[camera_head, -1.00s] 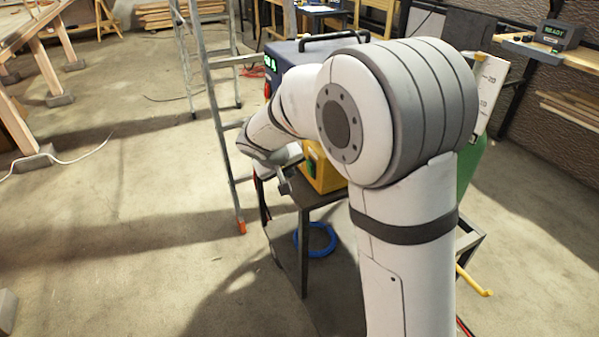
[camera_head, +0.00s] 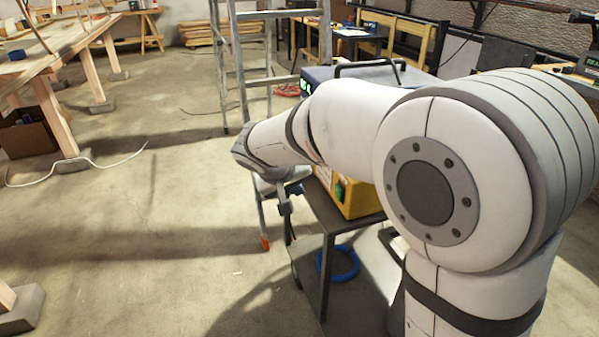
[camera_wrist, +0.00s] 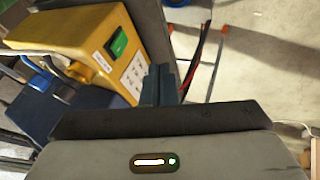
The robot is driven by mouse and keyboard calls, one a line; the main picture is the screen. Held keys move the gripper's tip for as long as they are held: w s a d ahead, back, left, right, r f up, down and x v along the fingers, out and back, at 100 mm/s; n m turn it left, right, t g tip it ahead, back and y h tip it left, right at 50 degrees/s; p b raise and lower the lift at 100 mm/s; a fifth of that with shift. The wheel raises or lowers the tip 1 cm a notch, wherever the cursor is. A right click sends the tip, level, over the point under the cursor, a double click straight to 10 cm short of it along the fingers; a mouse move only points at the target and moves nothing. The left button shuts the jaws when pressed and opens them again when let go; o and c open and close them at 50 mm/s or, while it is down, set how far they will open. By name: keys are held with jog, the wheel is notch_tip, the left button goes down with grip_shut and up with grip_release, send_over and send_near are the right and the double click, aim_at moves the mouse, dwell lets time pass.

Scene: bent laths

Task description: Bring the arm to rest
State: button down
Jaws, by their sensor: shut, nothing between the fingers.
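My gripper (camera_wrist: 160,86) shows in the wrist view with its two dark fingers together and nothing between them. In the head view my white arm reaches from the right towards the centre, and the gripper (camera_head: 286,205) hangs at its end, small and partly hidden. It is beside a dark stand that carries a yellow box (camera_head: 357,200). The yellow box (camera_wrist: 88,38), with a green switch, lies left of the fingers in the wrist view. I cannot tell how far the gripper is from the stand.
A stepladder (camera_head: 236,62) stands just behind my arm. A blue-and-dark box with a handle (camera_head: 318,75) is partly hidden by the arm. A blue ring (camera_head: 340,264) is low by the stand. A wooden workbench (camera_head: 72,40) is at the left; the floor (camera_head: 150,220) between is mostly clear.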

jog(key=s+d+r+m+g+p, duration=0.2)
jog(key=s+d+r+p, duration=0.65)
jog(key=d, duration=0.35)
jog(key=s+d+r+y+p, duration=0.1)
jog(key=s+d+r+p, duration=0.1)
jog(key=s, duration=0.5)
jog(key=s+d+r+m+g+y+p, duration=0.1)
jog(key=s+d+r+y+p, duration=0.1)
jog(key=s, duration=0.5)
jog(key=d+r+p, duration=0.1)
jog(key=p, duration=0.1)
jog(key=shift+s+d+p, duration=0.2)
jog(key=shift+d+p, duration=0.1)
jog(key=shift+p, duration=0.05)
